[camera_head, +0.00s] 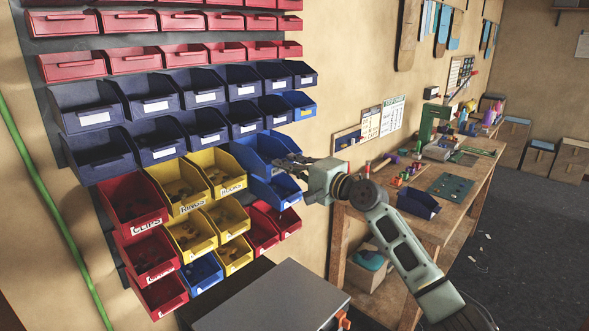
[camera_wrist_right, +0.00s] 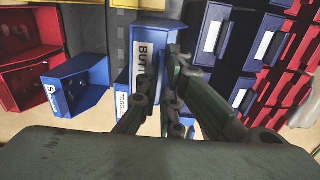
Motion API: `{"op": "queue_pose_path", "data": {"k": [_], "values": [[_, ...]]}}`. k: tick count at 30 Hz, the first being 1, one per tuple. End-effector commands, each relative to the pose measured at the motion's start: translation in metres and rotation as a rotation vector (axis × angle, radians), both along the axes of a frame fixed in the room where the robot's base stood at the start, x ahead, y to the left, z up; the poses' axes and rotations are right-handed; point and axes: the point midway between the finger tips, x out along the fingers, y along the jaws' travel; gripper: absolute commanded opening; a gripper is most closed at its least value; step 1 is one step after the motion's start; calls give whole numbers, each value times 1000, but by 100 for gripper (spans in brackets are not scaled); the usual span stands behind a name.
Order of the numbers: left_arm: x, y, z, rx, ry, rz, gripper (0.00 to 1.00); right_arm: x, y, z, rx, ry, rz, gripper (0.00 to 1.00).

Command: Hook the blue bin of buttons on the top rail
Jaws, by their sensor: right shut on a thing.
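The blue bin of buttons (camera_head: 250,152) is on the wall rack, at the right end of the rows below the navy bins. Its label shows partly as "BUTT" in the right wrist view (camera_wrist_right: 141,50). My right gripper (camera_head: 287,163) reaches it from the right, shut on the bin's front edge. In the right wrist view the fingers (camera_wrist_right: 172,85) cover part of the label. I cannot tell whether the bin still rests on its rail. The topmost part of the rack is cut off by the picture edge. My left gripper is not in view.
Another blue bin (camera_head: 273,191), labelled "TOGGLE", hangs just below. Yellow bins (camera_head: 222,167) are to the left, navy bins (camera_head: 241,117) and red bins (camera_head: 134,59) above. A wooden workbench (camera_head: 415,225) stands to the right. A grey cabinet top (camera_head: 275,300) is below.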

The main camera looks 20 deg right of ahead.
Motion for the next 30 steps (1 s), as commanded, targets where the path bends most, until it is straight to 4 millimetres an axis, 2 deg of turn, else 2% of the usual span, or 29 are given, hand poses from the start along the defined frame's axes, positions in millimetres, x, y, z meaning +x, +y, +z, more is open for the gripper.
{"op": "queue_pose_path", "data": {"k": [15,30], "values": [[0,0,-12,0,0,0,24,32,14,0,1,-2,2,0],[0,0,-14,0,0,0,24,37,16,1,0,-1,1,0]]}}
